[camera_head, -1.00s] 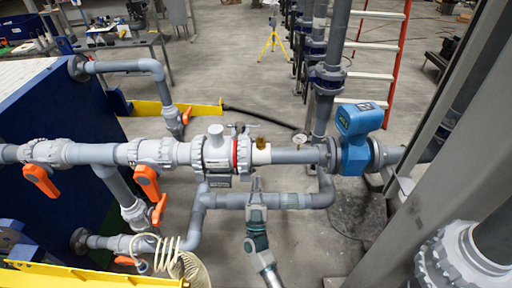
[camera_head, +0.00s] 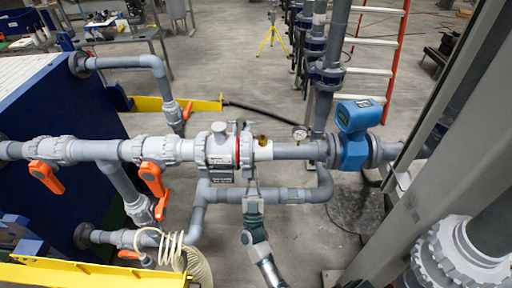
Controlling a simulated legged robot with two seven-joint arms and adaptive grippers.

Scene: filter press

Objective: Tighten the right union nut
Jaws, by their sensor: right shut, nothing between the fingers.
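The pipe runs across the middle with a grey valve body (camera_head: 220,152) on it, a round cap on top. The right union nut (camera_head: 246,151) is at the right side of that body, beside a thin red ring (camera_head: 238,152). My right gripper (camera_head: 251,178) points up from below, its fingers just under the nut and in front of the lower pipe. Its fingers are together and hold nothing. I cannot tell whether the fingertips touch the nut. My left gripper is not in view.
Orange valve handles (camera_head: 153,179) hang at the left. A lower grey pipe (camera_head: 285,195) runs beneath. A grey steel column (camera_head: 425,170) stands at the right.

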